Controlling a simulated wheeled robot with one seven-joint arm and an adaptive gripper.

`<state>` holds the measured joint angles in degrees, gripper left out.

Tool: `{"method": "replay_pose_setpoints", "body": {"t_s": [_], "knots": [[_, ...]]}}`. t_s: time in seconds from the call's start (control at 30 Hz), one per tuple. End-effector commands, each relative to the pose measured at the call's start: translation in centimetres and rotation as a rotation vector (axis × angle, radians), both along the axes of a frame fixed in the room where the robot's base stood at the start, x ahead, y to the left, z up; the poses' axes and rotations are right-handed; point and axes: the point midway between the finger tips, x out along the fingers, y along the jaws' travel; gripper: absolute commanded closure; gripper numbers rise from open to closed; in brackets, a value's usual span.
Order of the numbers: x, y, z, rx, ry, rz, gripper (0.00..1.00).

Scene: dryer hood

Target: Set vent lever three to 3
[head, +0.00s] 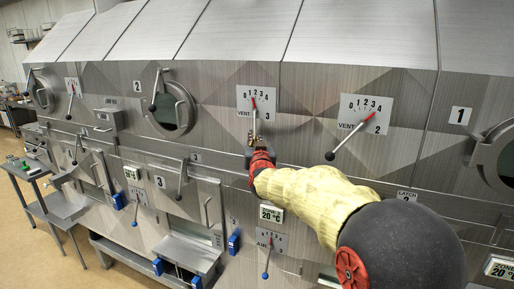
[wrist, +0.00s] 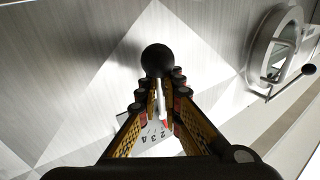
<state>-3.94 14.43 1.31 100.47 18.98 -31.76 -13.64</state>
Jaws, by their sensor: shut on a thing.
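The vent 3 dial plate (head: 270,105) is white with a 0 to 4 scale and sits on the steel front, centre of the head view. Its lever (head: 256,118) hangs almost straight down, and its red tip points up near 2. My gripper (head: 254,141) is at the lever's lower end. In the wrist view my gripper (wrist: 160,98) has its fingers on both sides of the silver lever, shut on it just behind the black ball knob (wrist: 157,60). The dial plate also shows upside down in the wrist view (wrist: 133,127), partly hidden by the fingers.
The vent 2 dial (head: 378,107) is to the right, with its lever (head: 350,141) slanting down-left towards my arm. A round port (head: 172,110) with a handle is to the left. An air dial (head: 272,241) and a temperature display (head: 271,214) lie below my gripper.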

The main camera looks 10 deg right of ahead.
Motion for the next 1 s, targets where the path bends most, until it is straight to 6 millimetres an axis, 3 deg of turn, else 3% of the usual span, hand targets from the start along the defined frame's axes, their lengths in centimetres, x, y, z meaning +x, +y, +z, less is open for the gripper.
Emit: {"method": "replay_pose_setpoints", "body": {"t_s": [0.03,0.3,1.0], "knots": [[0.2,0.3,-1.1,0.022,-0.013,0.002,1.00],[1.1,1.6,-1.3,0.162,-0.113,0.002,1.00],[2.9,3.9,-0.3,0.435,-0.310,0.000,1.00]]}}
